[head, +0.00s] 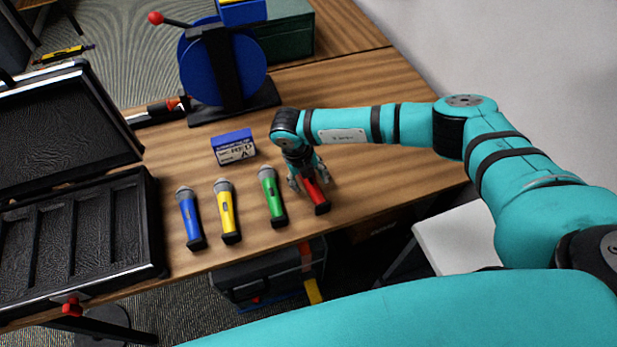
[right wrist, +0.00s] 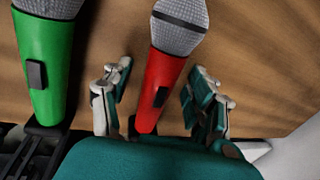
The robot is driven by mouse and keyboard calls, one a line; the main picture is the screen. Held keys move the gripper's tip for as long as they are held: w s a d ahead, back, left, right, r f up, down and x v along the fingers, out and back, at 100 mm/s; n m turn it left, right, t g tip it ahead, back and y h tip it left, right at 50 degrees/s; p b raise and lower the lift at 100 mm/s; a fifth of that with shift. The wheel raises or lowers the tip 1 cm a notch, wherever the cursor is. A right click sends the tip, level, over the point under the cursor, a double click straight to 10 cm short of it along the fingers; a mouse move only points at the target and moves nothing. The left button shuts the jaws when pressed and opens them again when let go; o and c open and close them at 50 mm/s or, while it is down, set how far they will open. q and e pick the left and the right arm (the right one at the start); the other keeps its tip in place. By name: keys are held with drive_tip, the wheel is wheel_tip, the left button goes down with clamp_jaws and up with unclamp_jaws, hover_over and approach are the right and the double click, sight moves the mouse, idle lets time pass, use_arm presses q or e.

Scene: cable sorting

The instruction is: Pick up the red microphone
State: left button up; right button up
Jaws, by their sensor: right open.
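The red microphone (head: 317,193) lies on the wooden table at the right end of a row of microphones, near the front edge. My right gripper (head: 309,183) is over it, pointing down. In the right wrist view the red microphone (right wrist: 160,82) lies between the two open fingers of my right gripper (right wrist: 155,95), with a gap on each side. Its grey mesh head points away from the gripper. In the head view its upper part is hidden by my gripper. My left gripper is not in view.
A green microphone (head: 272,197) lies close to the left, then a yellow one (head: 228,212) and a blue one (head: 189,219). An open black case (head: 158,225) stands at the left. A blue box (head: 233,147) and a blue cable reel (head: 247,68) are behind.

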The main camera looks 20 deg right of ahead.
clamp_jaws()
drive_tip(key=shift+r, duration=0.15)
drive_tip(key=shift+w+r, duration=0.1)
drive_tip(key=shift+r, duration=0.2)
wheel_tip(320, 180, up, 9)
drive_tip(key=shift+r+b, duration=0.15)
drive_tip(key=shift+b, duration=1.05)
drive_tip(key=s+d+r+n+y, duration=0.2)
drive_tip(key=s+r+n, duration=0.3)
drive_tip(key=n, duration=1.2)
drive_tip(key=s+d+r+n+y, duration=0.2)
drive_tip(key=r+n, duration=0.6)
drive_tip(key=n, duration=1)
drive_tip(key=s, duration=0.2)
drive_tip(key=shift+s, duration=0.4)
